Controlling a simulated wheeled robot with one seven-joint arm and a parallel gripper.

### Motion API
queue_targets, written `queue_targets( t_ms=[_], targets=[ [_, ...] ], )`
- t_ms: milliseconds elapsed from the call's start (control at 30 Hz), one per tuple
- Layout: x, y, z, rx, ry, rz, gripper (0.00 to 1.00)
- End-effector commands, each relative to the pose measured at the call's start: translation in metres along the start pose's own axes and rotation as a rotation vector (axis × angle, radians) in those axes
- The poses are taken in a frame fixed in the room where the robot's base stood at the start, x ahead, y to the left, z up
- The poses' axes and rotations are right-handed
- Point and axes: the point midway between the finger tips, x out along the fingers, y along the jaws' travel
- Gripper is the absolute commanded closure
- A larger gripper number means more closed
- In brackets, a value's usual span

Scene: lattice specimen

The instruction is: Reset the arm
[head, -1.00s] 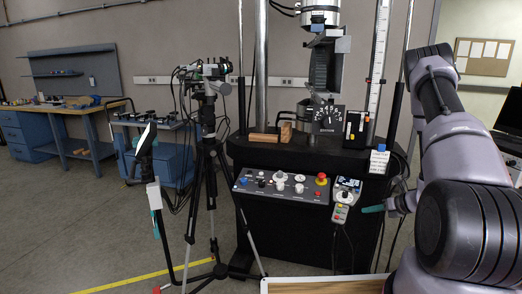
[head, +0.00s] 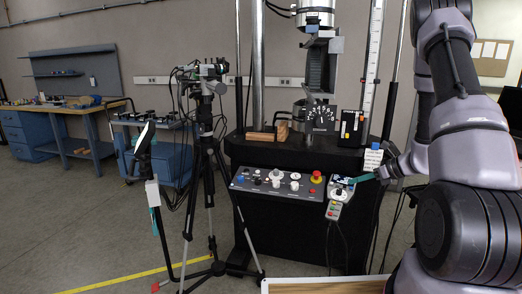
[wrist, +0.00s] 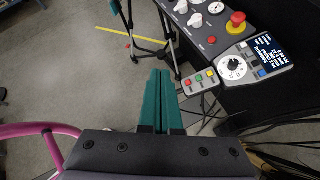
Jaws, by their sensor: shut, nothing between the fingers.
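My arm rises along the right side of the head view and bends back down. My gripper (head: 366,178) shows there as a small teal tip to the right of the handheld controller (head: 340,190). In the wrist view my gripper (wrist: 161,75) has its two teal fingers side by side and closed, with nothing between them. The fingertips point over the grey floor, just left of the controller's coloured buttons. The controller (wrist: 240,68) has a white dial and a dark screen.
The testing machine's control panel (head: 280,184) with a red stop button (head: 316,177) is close by. A black tripod (head: 206,170) stands left of it. Cables (wrist: 285,130) hang at the right in the wrist view. A wooden-topped surface (head: 320,286) lies at the bottom. Open floor (head: 90,230) is at the left.

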Motion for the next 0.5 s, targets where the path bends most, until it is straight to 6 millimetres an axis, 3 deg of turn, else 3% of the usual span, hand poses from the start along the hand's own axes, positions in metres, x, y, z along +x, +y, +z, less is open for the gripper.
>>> queue_targets(
  t_ms=[33,200,300,500],
  targets=[
    [-0.006,0.012,0.019,-0.065,0.002,0.021,1.00],
    [-0.033,0.069,0.077,-0.347,0.038,0.119,1.00],
    [-0.052,0.107,0.103,-0.535,0.070,0.171,1.00],
    [-0.096,0.175,0.136,-0.923,0.152,0.241,1.00]
  ],
)
